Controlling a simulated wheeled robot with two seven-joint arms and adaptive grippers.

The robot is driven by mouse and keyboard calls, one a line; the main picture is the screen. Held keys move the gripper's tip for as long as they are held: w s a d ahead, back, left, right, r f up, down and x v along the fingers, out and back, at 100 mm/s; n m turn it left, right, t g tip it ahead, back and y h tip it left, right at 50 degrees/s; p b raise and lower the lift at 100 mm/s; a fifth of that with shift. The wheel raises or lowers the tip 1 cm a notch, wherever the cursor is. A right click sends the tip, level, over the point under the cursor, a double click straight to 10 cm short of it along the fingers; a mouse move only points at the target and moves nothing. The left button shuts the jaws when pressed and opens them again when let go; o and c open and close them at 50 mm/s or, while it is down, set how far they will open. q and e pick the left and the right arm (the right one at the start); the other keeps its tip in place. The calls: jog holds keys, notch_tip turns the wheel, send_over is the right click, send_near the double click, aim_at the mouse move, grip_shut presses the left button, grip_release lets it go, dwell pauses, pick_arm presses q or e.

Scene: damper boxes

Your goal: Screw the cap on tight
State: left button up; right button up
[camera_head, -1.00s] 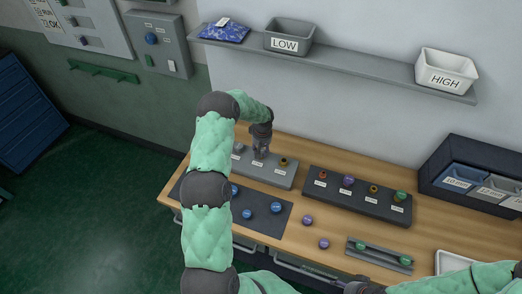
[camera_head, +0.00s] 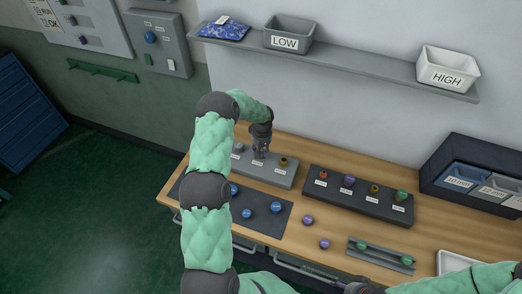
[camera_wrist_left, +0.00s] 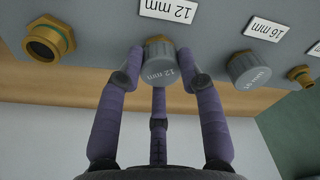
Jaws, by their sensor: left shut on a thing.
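In the left wrist view a grey ribbed cap (camera_wrist_left: 160,64) marked "12 mm" sits on a brass fitting (camera_wrist_left: 157,39) of the grey block (camera_wrist_left: 100,25), by a "12 mm" label. The fingers of my left gripper (camera_wrist_left: 160,80) are shut around the cap's sides. How far the cap is threaded down cannot be told. In the head view my left gripper (camera_head: 261,150) points down at the middle of the grey block (camera_head: 284,181) and hides this cap. My right gripper (camera_head: 360,287) is at the bottom edge, partly cut off, its fingers unclear.
Another grey cap (camera_wrist_left: 249,68) sits beside it, and a bare brass fitting (camera_wrist_left: 47,41) is on the other side. A dark block (camera_head: 345,205) with coloured caps stands to the right. Blue caps lie on a dark mat (camera_head: 263,229); purple caps lie on the wooden table (camera_head: 285,243).

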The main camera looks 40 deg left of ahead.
pick_arm(q)
jog(key=shift+f+b, duration=0.15)
jog(key=shift+b, duration=0.2)
dwell(1.1)
jog(key=o, duration=0.9)
jog(key=shift+o, duration=0.2)
jog(key=c, duration=0.3)
jog(key=shift+a+b, duration=0.1)
jog(key=shift+b, duration=0.25)
jog(key=shift+w, duration=0.1)
